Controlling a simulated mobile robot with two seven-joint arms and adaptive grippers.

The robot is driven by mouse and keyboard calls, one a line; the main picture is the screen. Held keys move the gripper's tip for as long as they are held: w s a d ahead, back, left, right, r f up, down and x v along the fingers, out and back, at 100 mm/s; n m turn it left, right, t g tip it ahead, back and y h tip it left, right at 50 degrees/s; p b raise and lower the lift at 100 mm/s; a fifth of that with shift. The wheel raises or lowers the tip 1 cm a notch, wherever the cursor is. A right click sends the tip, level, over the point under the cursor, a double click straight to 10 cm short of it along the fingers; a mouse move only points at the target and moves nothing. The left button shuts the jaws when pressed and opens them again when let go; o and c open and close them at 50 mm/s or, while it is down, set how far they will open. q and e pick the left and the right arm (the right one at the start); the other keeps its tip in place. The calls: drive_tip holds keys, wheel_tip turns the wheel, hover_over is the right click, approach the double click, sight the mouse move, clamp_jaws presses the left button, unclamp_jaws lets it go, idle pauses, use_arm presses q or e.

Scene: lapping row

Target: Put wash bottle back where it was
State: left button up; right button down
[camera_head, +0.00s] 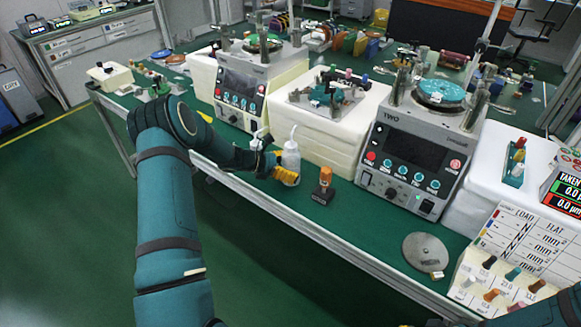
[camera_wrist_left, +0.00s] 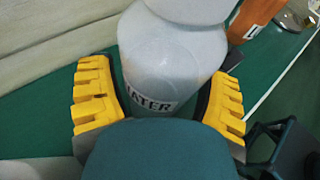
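The wash bottle (camera_head: 291,158) is a whitish squeeze bottle with a thin spout, upright over the green bench top near its front edge. In the left wrist view the bottle (camera_wrist_left: 172,62) shows a label reading "WATER", partly hidden by my own gripper body. My left gripper (camera_head: 284,172) reaches in from the left with its yellow fingers around the bottle.
An orange-topped bottle (camera_head: 326,180) on a dark base stands close right of the wash bottle. White blocks (camera_head: 325,130) and two lapping machines (camera_head: 415,150) stand behind. A round grey plate (camera_head: 425,252) lies right. Bench top between the orange-topped bottle and plate is clear.

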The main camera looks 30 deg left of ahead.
use_arm(q)
drive_tip(key=shift+r, duration=0.1)
drive_tip(key=shift+s+a+r, duration=0.15)
drive_tip(key=shift+a+r, duration=0.05)
drive_tip(key=p+v, duration=0.1)
drive_tip(key=v, duration=0.5)
drive_tip(key=shift+s, duration=0.1)
drive_tip(key=shift+s+a+r, duration=0.1)
drive_tip(key=shift+s+a, duration=0.2)
